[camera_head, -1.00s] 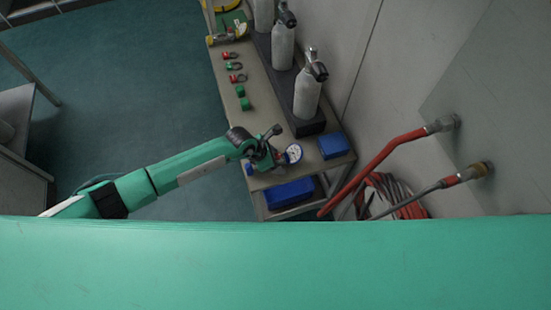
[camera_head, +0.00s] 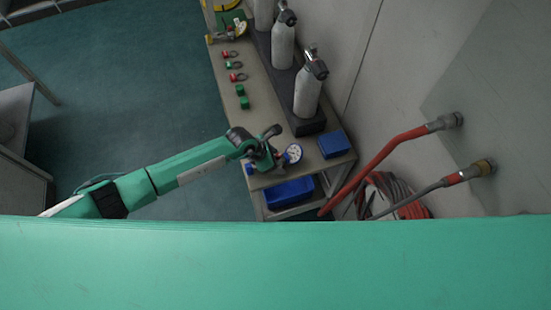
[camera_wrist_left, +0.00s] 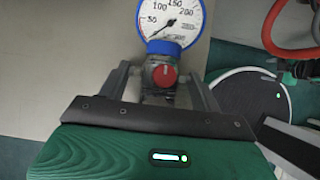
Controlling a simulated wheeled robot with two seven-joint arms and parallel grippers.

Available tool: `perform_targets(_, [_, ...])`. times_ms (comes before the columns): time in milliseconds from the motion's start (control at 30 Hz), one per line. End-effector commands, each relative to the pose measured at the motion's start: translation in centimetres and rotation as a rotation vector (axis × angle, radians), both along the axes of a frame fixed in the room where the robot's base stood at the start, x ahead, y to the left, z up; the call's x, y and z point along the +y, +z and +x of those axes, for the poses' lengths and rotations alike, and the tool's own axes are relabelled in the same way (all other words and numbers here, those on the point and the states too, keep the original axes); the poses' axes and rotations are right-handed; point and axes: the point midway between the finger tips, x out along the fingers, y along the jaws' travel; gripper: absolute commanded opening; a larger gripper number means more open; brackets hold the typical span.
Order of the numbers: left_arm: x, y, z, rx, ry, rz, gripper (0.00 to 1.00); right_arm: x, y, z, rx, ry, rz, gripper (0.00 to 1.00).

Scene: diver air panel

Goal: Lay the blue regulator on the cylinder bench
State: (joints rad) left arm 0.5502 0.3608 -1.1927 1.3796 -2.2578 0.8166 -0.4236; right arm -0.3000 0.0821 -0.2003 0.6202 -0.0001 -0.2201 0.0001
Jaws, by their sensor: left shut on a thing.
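The blue regulator (camera_head: 293,153) shows as a white-faced, blue-rimmed gauge over the near end of the cylinder bench (camera_head: 262,98). In the left wrist view its gauge (camera_wrist_left: 172,20) stands above a metal body with a red round part. My left gripper (camera_head: 271,158) is shut on the regulator's body; its fingers also show in the wrist view (camera_wrist_left: 162,84), one on each side. The gripper and wrist hide part of the regulator in the head view. I cannot tell whether it touches the bench top. My right gripper is out of view.
Several grey cylinders (camera_head: 307,95) stand in a dark rack along the wall side. A blue box (camera_head: 333,145) sits close to the gauge. Red and green small fittings (camera_head: 236,77) line the bench's left side. Red-sleeved hoses (camera_head: 398,140) project from the wall at right.

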Motion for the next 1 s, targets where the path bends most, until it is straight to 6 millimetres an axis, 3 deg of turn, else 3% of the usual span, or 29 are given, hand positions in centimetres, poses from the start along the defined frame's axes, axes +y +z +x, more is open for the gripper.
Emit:
perform_targets(67, [-0.1,-0.1,0.1,-0.002,0.0,-0.002,0.22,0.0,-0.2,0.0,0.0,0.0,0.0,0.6])
perform_targets(100, [-0.1,0.0,0.1,-0.002,0.0,-0.002,0.71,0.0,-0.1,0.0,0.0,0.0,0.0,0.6])
perform_targets(200, [-0.1,0.0,0.0,-0.001,-0.001,-0.002,0.91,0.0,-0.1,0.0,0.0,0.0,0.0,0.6])
perform_targets(633, [0.5,0.5,-0.1,0.0,-0.001,0.002,0.91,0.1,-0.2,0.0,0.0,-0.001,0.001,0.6])
perform_targets(1000, [3.8,6.2,-1.2,-0.002,0.0,0.0,0.91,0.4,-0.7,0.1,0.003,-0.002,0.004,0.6])
